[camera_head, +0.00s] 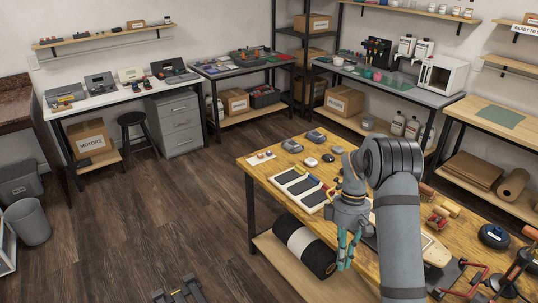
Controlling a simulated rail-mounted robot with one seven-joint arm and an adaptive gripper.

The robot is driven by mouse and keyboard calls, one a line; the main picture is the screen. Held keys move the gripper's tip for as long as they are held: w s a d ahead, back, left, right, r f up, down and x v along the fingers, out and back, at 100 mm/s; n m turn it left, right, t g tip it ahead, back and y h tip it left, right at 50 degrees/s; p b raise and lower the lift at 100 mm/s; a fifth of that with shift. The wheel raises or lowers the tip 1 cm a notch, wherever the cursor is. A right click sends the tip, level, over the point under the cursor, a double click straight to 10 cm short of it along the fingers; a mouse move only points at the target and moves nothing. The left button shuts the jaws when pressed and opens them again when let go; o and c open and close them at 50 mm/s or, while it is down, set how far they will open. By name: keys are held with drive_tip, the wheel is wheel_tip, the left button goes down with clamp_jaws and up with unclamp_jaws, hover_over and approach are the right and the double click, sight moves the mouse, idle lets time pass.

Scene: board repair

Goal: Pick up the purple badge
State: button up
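I cannot make out a purple badge in this view; it may be too small, or hidden behind my arm or gripper. My gripper (345,262) has teal fingers and points down at the front edge of the wooden workbench (262,176). It overlaps the bench edge and the dark roll below in the picture. I see nothing held in it. The fingers are close together at this size, and I cannot tell whether they are open or shut.
A white-framed board with black panels (298,187) lies on the workbench. Small grey items (292,146) lie behind it. Red and wooden pieces (437,218) and a round dark container (494,236) are to the right. A black-and-white roll (304,246) lies on the lower shelf.

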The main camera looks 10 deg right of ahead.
drive_tip(key=o, duration=1)
drive_tip(key=shift+c, duration=0.2)
drive_tip(key=shift+o, duration=0.2)
